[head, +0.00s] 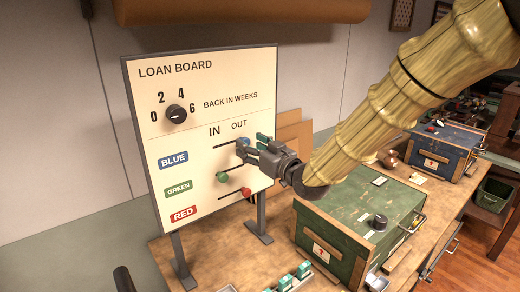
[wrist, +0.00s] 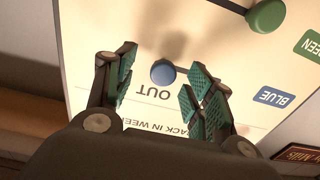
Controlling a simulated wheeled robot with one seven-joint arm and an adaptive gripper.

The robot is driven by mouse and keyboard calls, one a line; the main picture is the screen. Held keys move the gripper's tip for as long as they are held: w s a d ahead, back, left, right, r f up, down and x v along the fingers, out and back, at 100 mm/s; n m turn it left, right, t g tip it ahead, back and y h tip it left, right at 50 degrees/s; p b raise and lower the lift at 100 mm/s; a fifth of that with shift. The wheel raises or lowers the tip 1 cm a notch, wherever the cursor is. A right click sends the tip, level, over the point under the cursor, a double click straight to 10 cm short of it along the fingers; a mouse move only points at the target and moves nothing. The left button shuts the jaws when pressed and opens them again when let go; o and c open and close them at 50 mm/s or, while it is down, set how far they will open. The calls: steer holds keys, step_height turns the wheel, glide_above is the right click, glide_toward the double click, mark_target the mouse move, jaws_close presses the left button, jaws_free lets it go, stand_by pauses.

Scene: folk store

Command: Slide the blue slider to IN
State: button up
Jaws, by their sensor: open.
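The blue slider is a round blue knob (head: 243,141) at the OUT end of the top slot on the upright loan board (head: 262,70). IN is printed to the left of OUT in the head view, above the slot. My gripper (head: 249,147) is at the board by this knob and partly covers it. In the wrist view, which shows the board upside down, the blue knob (wrist: 163,72) lies between the two open green-padded fingers (wrist: 160,84). A gap shows on both sides of it, so neither finger is seen touching it.
Below are the green knob (head: 222,177) and red knob (head: 246,191) on their own slots. A dial (head: 176,114) is higher on the board. A green box (head: 375,215) stands on the bench beneath my arm, with a blue box (head: 447,150) behind.

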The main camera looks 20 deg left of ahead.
steer(key=x, duration=0.2)
steer(key=shift+w+a+f, duration=0.25)
steer(key=shift+w, duration=0.05)
steer(key=shift+s+d+r, duration=0.1)
steer(key=shift+s+r, duration=0.3)
steer(key=shift+s, duration=0.15)
steer(key=shift+w+f, duration=0.2)
steer(key=shift+w, duration=0.1)
steer(key=shift+c, duration=1.2)
steer(key=shift+w, duration=0.1)
steer(key=c, duration=0.3)
steer(key=shift+c, duration=1.3)
steer(key=shift+r, duration=0.1)
